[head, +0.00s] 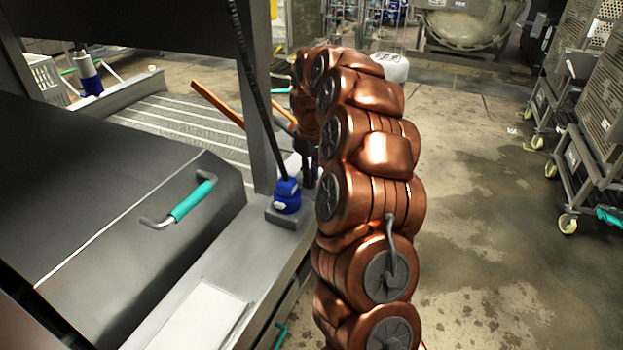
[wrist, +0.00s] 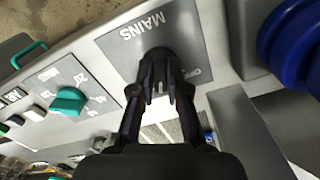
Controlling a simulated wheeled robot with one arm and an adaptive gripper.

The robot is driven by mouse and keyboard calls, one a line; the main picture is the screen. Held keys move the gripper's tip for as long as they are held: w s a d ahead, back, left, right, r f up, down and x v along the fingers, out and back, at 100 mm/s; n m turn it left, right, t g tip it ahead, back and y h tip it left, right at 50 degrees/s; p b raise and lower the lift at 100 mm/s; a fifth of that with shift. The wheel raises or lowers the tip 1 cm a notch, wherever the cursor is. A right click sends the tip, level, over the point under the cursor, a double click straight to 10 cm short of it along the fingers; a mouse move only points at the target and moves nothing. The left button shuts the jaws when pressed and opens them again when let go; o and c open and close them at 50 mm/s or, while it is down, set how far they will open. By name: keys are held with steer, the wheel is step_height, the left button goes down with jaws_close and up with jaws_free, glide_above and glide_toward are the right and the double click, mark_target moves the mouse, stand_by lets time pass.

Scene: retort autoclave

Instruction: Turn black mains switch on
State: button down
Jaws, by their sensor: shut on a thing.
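The black mains switch (wrist: 158,56) sits on a grey plate (wrist: 120,45) lettered MAINS, which appears upside down in the wrist view. An OFF mark (wrist: 198,75) is printed on the plate to the right of the switch. My gripper (wrist: 160,80) is shut on the switch, with one finger on either side of it. The fingers cover much of the switch, so I cannot tell its exact angle. In the head view my gripper (head: 308,165) is partly hidden behind my copper arm, and the switch is hidden there.
A teal rotary knob (wrist: 67,100) and small push buttons are on the panel left of the plate. A large blue part (wrist: 295,45) is close on the right. In the head view a blue fitting (head: 287,196) stands by a post.

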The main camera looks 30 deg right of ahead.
steer(key=shift+w+r+m+b, duration=0.15)
steer(key=shift+m+b, duration=0.9)
steer(key=shift+m, duration=1.25)
steer(key=c, duration=1.2)
jaws_free()
steer(key=shift+o, duration=0.2)
step_height(320, 180, up, 12)
steer(key=shift+a, duration=0.1)
